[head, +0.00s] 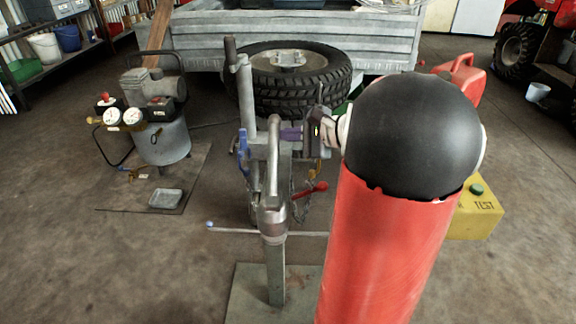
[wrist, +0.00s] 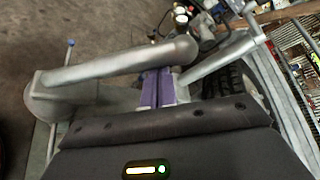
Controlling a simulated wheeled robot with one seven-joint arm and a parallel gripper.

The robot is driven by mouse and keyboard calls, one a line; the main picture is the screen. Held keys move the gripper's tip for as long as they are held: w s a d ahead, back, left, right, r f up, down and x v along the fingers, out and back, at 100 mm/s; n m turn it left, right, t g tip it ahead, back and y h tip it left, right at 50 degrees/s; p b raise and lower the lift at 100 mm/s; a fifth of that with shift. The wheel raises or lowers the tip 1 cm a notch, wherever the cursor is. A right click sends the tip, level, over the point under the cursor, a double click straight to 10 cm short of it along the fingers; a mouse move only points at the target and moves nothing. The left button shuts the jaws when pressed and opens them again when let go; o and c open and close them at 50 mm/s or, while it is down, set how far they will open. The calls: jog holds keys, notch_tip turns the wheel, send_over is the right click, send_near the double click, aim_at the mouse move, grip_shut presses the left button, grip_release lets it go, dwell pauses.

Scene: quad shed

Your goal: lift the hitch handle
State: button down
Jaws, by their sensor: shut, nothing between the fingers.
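The hitch stands on a post in the middle of the head view, with its grey metal coupling (head: 272,218) at the front. A grey bar-like handle (head: 272,165) rises from the coupling; in the wrist view this grey bar (wrist: 120,65) runs across the picture to a rounded end. My gripper (head: 290,134) has purple fingers and comes from the right to the handle's upper end. In the wrist view the fingers (wrist: 157,88) are together with nothing between them. Their tips meet the bar's edge near its rounded end and are partly hidden; I cannot tell whether they touch.
A grey crank post (head: 243,80) stands just behind the hitch. A blue lever (head: 242,150) and a red-handled lever (head: 310,190) are close by. A spare tyre (head: 300,75), compressor (head: 150,120) and yellow box (head: 478,208) surround it. Open floor lies front left.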

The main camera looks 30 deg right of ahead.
jog(key=shift+s+a+r+n+t+b, duration=0.35)
jog(key=shift+s+r+n+t+b, duration=0.25)
jog(key=shift+b, duration=0.4)
jog(key=shift+r, duration=0.1)
